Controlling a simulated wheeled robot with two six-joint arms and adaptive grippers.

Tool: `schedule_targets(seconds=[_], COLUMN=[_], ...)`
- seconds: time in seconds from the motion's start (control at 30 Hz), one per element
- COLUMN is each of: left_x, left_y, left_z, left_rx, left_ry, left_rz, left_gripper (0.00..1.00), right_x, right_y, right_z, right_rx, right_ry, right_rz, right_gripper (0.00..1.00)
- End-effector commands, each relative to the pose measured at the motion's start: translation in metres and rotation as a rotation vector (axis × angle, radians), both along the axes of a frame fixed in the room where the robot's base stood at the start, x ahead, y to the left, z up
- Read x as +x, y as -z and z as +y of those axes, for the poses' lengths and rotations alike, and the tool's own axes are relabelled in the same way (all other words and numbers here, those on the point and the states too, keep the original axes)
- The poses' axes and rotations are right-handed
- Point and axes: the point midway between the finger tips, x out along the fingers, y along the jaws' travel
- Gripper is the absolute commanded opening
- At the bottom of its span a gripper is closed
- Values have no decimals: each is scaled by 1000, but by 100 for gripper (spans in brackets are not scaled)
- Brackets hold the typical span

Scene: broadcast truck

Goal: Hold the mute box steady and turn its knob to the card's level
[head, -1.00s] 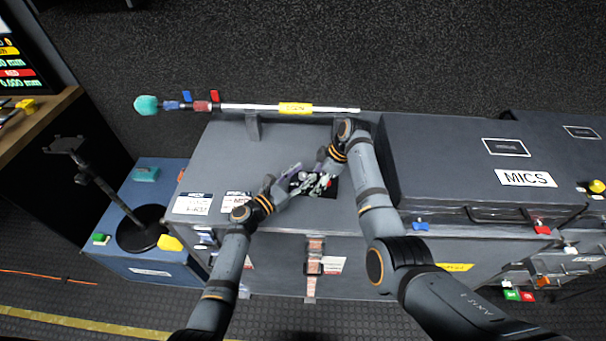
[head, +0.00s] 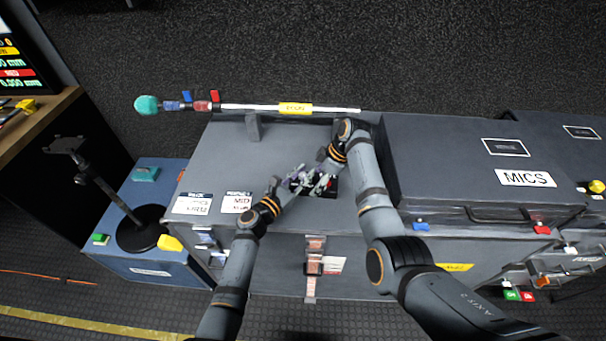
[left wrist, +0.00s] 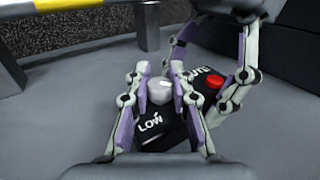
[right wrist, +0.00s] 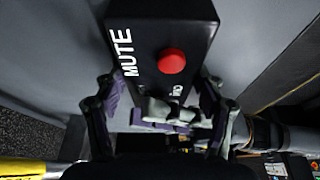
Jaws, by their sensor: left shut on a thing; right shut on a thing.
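The black mute box (head: 331,190) lies on top of the grey case, mostly covered by my grippers in the head view. In the right wrist view the box (right wrist: 145,25) shows white MUTE lettering and a red button (right wrist: 171,62). My right gripper (right wrist: 160,100) is shut across the box's sides. In the left wrist view the pale knob (left wrist: 160,92) stands between the fingers of my left gripper (left wrist: 157,78), which is shut on it. LOW is printed beside the knob; its pointer setting is unclear. Of two white cards, one (head: 238,202) appears to read MID; the other (head: 192,205) is illegible.
A dark case labelled MICS (head: 460,155) rises close to the right of my right arm. A boom pole (head: 250,107) lies along the case's far edge. A stand with a round base (head: 140,230) is on the blue box at left. The case top around the cards is clear.

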Motion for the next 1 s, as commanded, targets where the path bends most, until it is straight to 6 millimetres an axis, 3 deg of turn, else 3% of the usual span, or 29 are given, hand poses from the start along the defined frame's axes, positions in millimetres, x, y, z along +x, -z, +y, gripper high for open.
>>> schedule_targets(seconds=[0.27, 0.3, 0.43, 0.77, 0.87, 1.0], left_x=[0, 0, 0, -2, -12, -39], left_y=[0, 0, 0, 0, 1, 2], left_z=[0, 0, 0, 2, 9, 27], left_rx=[0, 0, 0, 0, 2, 3], left_ry=[-9, -9, -9, -9, -11, -10], left_rz=[0, 0, 0, 0, 1, 2], left_gripper=[0, 27, 45, 46, 46, 46], right_x=[0, 0, 0, 0, 0, 0], right_y=[0, 0, 0, 0, 0, 0], right_z=[0, 0, 0, 0, 0, 0], right_rx=[1, 1, 0, 0, 0, 0], right_ry=[0, 0, 0, 0, 0, 0], right_rz=[-1, -1, -1, -1, -1, -1], right_gripper=[28, 28, 28, 28, 28, 28])
